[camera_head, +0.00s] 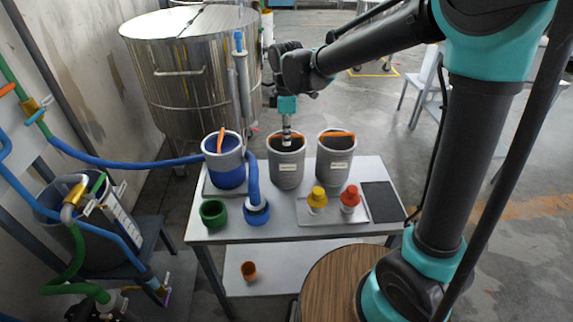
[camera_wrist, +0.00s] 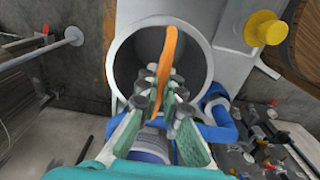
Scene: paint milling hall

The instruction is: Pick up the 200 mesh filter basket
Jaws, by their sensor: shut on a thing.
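Two grey cylindrical filter baskets, a middle one (camera_head: 288,171) and a right one (camera_head: 334,166), stand on the white table with orange handles and pale labels. The labels are too small to read, so I cannot tell which is 200 mesh. My gripper (camera_head: 287,143) points down into the mouth of the middle basket. In the wrist view my gripper (camera_wrist: 158,84) is shut on an orange handle (camera_wrist: 171,45) across the open mouth of a grey basket (camera_wrist: 128,50). The basket appears to rest on the table.
On the white table (camera_head: 300,224) stand a blue and grey pot (camera_head: 227,172) with a blue hose, a green cup (camera_head: 213,213), yellow (camera_head: 317,197) and red (camera_head: 350,198) capped items and a dark mat (camera_head: 383,201). A steel tank (camera_head: 185,85) stands behind. A round wooden top (camera_head: 330,285) is in front.

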